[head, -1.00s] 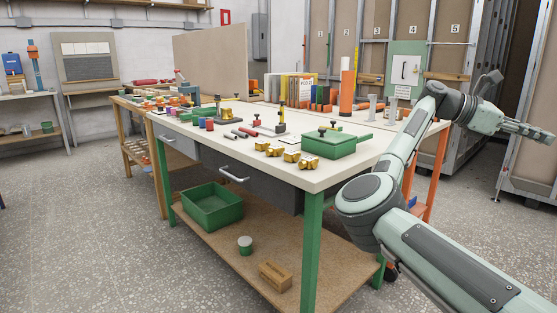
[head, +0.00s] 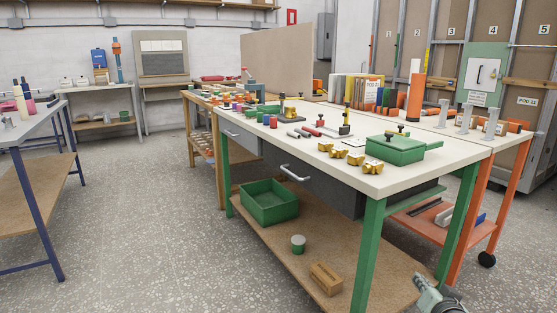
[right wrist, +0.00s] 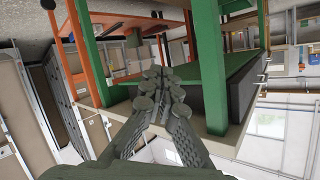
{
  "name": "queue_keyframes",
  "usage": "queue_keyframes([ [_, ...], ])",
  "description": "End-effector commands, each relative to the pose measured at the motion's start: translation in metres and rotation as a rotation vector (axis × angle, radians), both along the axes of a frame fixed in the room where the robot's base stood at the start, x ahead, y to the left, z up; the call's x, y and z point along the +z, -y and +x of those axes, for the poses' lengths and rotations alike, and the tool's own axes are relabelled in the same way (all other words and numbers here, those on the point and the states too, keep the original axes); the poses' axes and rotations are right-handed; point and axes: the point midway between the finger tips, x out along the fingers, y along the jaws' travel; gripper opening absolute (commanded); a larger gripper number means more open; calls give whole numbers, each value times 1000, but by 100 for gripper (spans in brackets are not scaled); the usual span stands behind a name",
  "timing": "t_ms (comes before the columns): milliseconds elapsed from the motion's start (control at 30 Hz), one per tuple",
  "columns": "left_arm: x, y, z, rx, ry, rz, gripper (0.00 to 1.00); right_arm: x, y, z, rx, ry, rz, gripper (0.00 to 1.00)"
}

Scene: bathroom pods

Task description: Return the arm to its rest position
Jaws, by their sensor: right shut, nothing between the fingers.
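My right gripper (head: 421,283) shows only partly, low at the bottom right of the head view, in front of the workbench's right front leg. In the right wrist view its ribbed fingers (right wrist: 161,92) come together at the tips with nothing between them. It is shut and empty. Most of the right arm is out of the head view. My left gripper is not in view.
The white-topped workbench (head: 290,160) with green legs is close ahead, holding several brass fittings and a green box (head: 394,150). A green bin (head: 269,203) stands on its lower shelf. An orange-legged cart (head: 467,243) is at right.

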Motion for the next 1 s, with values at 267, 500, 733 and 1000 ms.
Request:
queue_keyframes([
  [267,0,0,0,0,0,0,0,-150,-70,-143,246,-549,-227,0],
  [500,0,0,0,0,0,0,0,-213,-105,-273,442,-906,-356,0],
  [733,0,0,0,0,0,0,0,-227,-115,-322,518,-1029,-396,0],
  [1000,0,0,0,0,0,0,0,-227,-115,-322,518,-1029,-396,0],
])
